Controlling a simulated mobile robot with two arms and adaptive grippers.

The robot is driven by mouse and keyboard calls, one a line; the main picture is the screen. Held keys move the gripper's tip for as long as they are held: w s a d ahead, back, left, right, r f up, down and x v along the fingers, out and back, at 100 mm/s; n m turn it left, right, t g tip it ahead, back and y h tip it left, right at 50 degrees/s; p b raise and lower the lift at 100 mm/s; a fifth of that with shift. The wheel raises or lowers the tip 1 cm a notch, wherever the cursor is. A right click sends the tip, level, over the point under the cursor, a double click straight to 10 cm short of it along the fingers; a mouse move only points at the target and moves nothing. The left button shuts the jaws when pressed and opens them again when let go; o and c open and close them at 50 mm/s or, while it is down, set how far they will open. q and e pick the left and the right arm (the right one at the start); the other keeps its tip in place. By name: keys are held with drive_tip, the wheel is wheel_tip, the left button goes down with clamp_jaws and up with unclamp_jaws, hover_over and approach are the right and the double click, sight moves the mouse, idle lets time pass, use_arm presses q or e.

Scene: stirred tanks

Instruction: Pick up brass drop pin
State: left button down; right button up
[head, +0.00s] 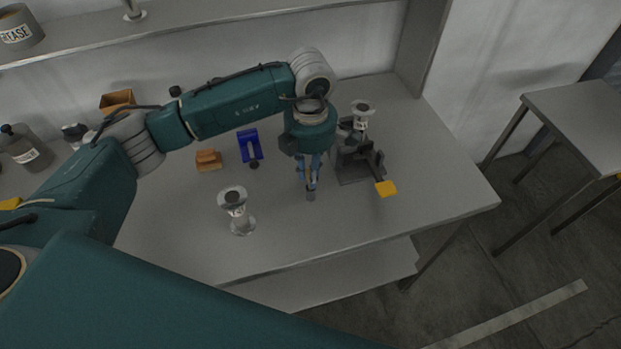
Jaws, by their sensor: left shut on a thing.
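My left gripper (311,185) points down over the middle right of the grey bench (420,185). Its blue fingers are shut on a small greyish piece (310,196), which shows just below the fingertips. The piece is too small and dim to tell whether it is the brass drop pin, and whether it touches the bench top cannot be told. No clearly brass-coloured pin shows elsewhere. My right gripper is not in view.
Right of the gripper stands a dark fixture (352,168) with a yellow-ended lever (386,188). A blue holder (249,145) and orange-brown block (208,160) sit behind left. The bench's front right is clear.

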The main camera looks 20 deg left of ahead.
use_arm(q)
wheel_tip(320, 180, up, 18)
drive_tip(key=b, duration=0.4)
drive_tip(key=shift+f, duration=0.25)
